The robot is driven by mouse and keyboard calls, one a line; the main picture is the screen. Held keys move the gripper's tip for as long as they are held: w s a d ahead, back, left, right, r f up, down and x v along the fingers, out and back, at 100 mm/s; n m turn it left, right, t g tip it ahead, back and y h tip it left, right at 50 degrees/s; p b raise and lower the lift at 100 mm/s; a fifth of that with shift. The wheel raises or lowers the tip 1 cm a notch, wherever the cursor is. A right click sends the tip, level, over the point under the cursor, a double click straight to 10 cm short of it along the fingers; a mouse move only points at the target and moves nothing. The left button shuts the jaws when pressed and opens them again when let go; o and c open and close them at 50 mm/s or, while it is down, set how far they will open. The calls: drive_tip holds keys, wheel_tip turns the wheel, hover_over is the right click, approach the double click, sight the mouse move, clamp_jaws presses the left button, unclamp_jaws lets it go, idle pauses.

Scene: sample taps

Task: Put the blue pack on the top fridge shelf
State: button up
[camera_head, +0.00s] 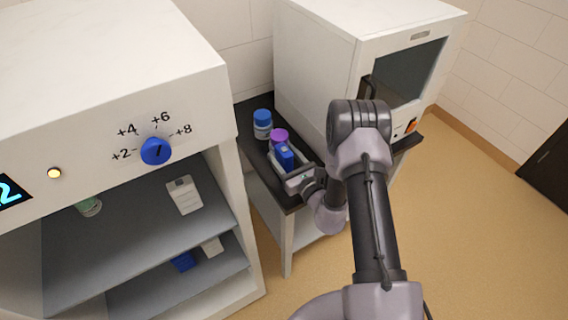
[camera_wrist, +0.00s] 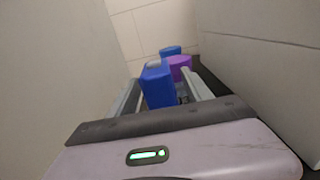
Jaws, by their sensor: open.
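A blue pack (camera_head: 284,158) stands on the dark bench top between the fridge and the white cabinet. In the wrist view the blue pack (camera_wrist: 158,86) shows between the two grey fingers. My gripper (camera_head: 284,163) is open, with its fingers on either side of the pack; whether they touch it I cannot tell. The open fridge is at the left. Its top shelf (camera_head: 135,232) holds a white pack (camera_head: 185,195) at the right and a green-lidded jar (camera_head: 90,206) at the back left, partly hidden. The front middle of that shelf is bare.
A purple-lidded jar (camera_head: 279,136) and a blue-lidded jar (camera_head: 263,124) stand behind the blue pack. A blue item (camera_head: 183,261) and a white item (camera_head: 212,245) are on the fridge's lower shelf. A white cabinet (camera_head: 325,50) with a dark window stands right of the jars.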

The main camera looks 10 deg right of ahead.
clamp_jaws()
drive_tip(key=shift+r, duration=0.1)
